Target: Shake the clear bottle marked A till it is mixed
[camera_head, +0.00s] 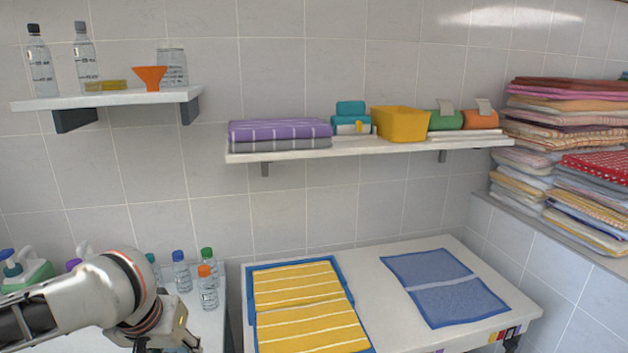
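Several small clear bottles stand on the left table: one with a blue cap (181,273), one with an orange cap (207,292), one with a green cap (208,262). A teal cap (151,258) shows partly behind my arm. They carry dark print, too small for me to read a letter A. Two taller clear bottles with dark caps, one at the far left (40,68) and one beside it (84,58), stand on the upper left shelf. My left gripper (168,345) points down in front of the small bottles, its fingertips cut off by the bottom edge. My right gripper is out of view.
The upper left shelf (130,97) also holds an orange funnel (150,77) and a glass jar (173,66). Jugs (30,272) stand left of my arm. A yellow striped towel (305,305) and a blue towel (443,287) lie flat on the right table (375,270).

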